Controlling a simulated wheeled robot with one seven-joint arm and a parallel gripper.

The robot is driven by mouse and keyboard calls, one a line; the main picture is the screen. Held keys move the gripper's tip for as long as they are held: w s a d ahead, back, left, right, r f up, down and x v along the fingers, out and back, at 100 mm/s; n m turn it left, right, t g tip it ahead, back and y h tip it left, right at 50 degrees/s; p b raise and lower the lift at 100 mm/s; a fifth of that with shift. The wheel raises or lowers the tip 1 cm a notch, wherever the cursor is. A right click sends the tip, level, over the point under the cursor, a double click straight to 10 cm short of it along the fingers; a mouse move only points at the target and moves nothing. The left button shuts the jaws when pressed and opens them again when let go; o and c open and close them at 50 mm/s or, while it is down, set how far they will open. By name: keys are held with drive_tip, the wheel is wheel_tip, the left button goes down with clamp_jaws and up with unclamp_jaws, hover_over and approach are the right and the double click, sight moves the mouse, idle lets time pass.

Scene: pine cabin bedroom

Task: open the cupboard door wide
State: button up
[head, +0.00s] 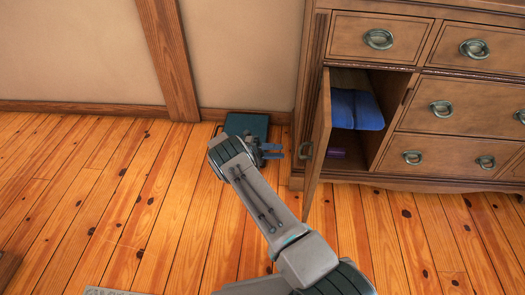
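The cupboard door (318,140) is at the left end of a wooden dresser (440,125). It stands swung out towards me, roughly square to the front, and I see it nearly edge-on. A ring handle (305,150) hangs on its outer, left face. My gripper (281,151) is left of the door, fingers pointing right towards the handle. The two fingers look apart with nothing between them. A small gap seems to show between the fingertips and the handle. Inside the cupboard (368,145) lie folded blue cloth (356,110) and a small purple thing (336,153).
Drawers with ring handles (378,39) fill the dresser's top and right side. A dark teal flat object (246,124) lies by the wall behind my gripper. A pale mat edge (115,291) shows at the bottom.

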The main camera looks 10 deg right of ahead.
drive_tip(key=shift+b+v, duration=1.2)
drive_tip(key=shift+v, duration=1.35)
drive_tip(key=s+d+r+m+t+y+p, duration=0.1)
drive_tip(key=s+d+r+m+y+p, duration=0.35)
drive_tip(key=r, duration=0.65)
drive_tip(key=s+d+r+m+y+p, duration=0.1)
drive_tip(key=d+r+m+y+p, duration=0.15)
drive_tip(key=r+m+p, duration=0.6)
drive_tip(key=s+d+r+m+t+y+p, duration=0.15)
drive_tip(key=r+y+p, duration=0.25)
drive_tip(key=r, duration=0.9)
drive_tip(key=s+a+r+m+t+y+p, duration=0.3)
drive_tip(key=s+a+r+m+t+p, duration=0.1)
drive_tip(key=s+r+m+p, duration=0.4)
drive_tip(key=s+a+r+m+t+y+p, duration=0.4)
drive_tip(key=s+r+m+p, duration=0.5)
drive_tip(key=s+r, duration=0.8)
drive_tip(key=p+v, duration=0.3)
drive_tip(key=shift+r, duration=0.3)
